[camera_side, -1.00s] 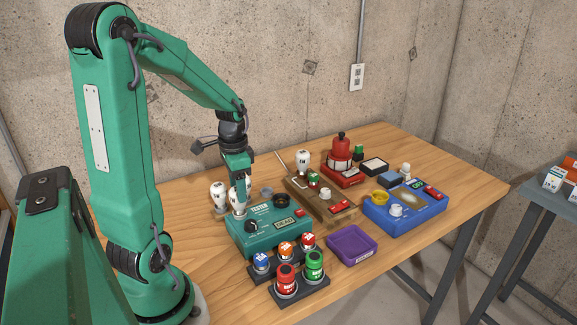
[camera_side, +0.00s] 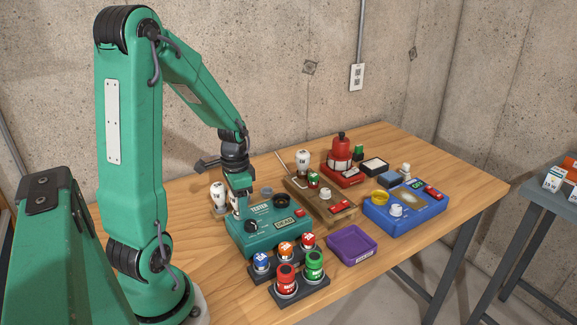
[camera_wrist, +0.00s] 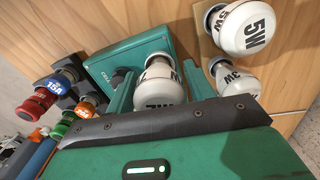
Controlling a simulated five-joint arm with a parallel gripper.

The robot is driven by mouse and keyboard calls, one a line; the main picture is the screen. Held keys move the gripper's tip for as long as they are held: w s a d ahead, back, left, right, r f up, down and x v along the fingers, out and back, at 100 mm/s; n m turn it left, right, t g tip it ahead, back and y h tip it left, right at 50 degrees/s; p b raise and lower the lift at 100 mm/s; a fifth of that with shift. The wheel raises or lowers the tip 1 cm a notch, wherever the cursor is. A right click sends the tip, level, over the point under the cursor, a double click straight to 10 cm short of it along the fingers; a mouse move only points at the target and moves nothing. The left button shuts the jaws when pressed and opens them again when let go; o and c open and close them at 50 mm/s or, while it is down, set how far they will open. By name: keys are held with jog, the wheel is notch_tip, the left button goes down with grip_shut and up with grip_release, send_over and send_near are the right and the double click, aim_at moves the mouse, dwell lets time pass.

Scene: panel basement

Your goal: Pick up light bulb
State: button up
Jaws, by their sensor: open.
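Several white light bulbs stand in the wrist view: one marked 5W (camera_wrist: 250,28), one marked 3W (camera_wrist: 236,80), and one bulb (camera_wrist: 160,88) between my fingers, its label partly cut off by my gripper body. My gripper (camera_wrist: 158,84) is open, with a green finger on each side of that bulb. I cannot tell whether the fingers touch it. In the side view my gripper (camera_side: 240,207) is low at the left end of the teal tester box (camera_side: 260,232). A white bulb (camera_side: 218,195) stands left of it; the bulb between the fingers is mostly hidden there.
Red, blue, orange and green capped parts stand in dark holders (camera_side: 303,292) in front. A purple tray (camera_side: 352,245), a brown panel (camera_side: 320,203) with another bulb (camera_side: 302,160) behind it, a red unit (camera_side: 340,160) and a blue box (camera_side: 408,215) lie to the right.

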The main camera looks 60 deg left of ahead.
jog(key=c, duration=0.8)
jog(key=shift+c, duration=0.2)
jog(key=shift+r, duration=0.15)
jog(key=shift+r, duration=0.75)
jog(key=r, duration=0.2)
jog(key=shift+w+d+r, duration=0.1)
jog(key=shift+d+r, duration=0.2)
jog(key=shift+r, duration=0.1)
jog(key=d+r, duration=0.6)
jog(key=d, duration=0.5)
jog(key=shift+w+r, duration=0.25)
jog(key=shift+w, duration=0.2)
